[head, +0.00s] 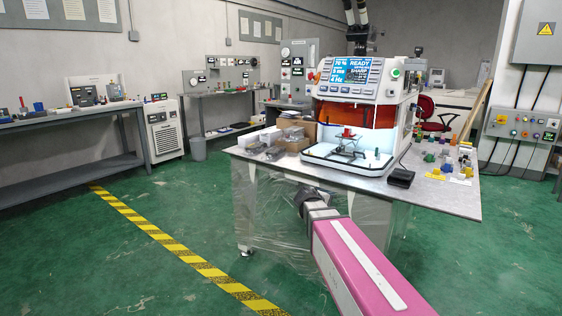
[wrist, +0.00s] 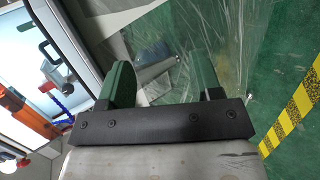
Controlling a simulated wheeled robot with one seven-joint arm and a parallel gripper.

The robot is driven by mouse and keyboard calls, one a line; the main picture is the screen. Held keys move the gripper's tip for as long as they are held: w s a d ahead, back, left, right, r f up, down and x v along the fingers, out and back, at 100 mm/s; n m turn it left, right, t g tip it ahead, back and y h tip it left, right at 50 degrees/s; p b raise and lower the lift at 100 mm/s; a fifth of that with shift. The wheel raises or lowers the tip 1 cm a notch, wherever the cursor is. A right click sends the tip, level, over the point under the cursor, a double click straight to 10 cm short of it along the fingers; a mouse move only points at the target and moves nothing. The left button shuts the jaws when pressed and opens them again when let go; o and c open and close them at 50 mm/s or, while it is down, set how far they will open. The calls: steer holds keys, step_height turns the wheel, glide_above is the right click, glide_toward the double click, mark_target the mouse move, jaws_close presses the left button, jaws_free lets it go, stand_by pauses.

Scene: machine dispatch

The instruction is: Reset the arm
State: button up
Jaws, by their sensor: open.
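My pink arm reaches in from the bottom of the head view, and my gripper (head: 306,196) is at its far end, in front of the near side of the table. In the wrist view my gripper (wrist: 165,85) shows its two dark fingers apart, with nothing between them. Past the fingers are the clear plastic-like sheeting at the table's side and the green floor. The fingertips are small and partly hard to make out in the head view.
A white machine (head: 363,110) with a lit chamber and a screen reading READY stands on the table (head: 450,200). Small coloured parts lie at the table's right. A yellow-black floor stripe (head: 175,245) runs along open green floor at left. A workbench (head: 60,125) stands far left.

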steer(key=s+f+m+g+y, duration=0.7)
steer(key=s+f, duration=1)
steer(key=s, duration=0.3)
steer(key=shift+a+m+y, duration=0.3)
steer(key=shift+m+y, duration=0.4)
steer(key=shift+m, duration=0.4)
